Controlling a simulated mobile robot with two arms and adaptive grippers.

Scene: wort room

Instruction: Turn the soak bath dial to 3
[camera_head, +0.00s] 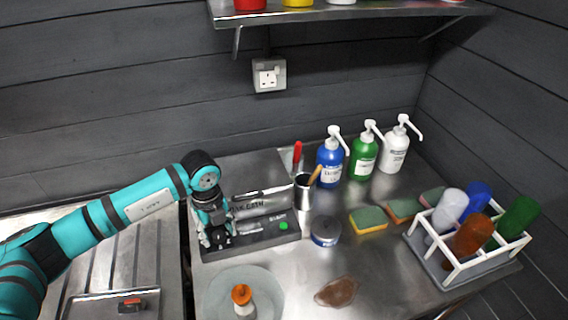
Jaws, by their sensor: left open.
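The soak bath (262,242) is a dark grey unit with a bright metal top, standing on the steel counter. Part of its lettering and a green button (284,226) show on its front. My left gripper (217,240) points down at the left end of the unit and is open. The dial sits under or between its fingers and is mostly hidden, so I cannot read its setting or tell whether the fingers touch it. My right gripper is not in view.
A metal cup (304,192) with tools and a round tin (325,232) stand right of the bath. Pump bottles (363,160), sponges (368,220) and a white bottle rack (446,272) are farther right. A grey round plate (268,285) lies in front.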

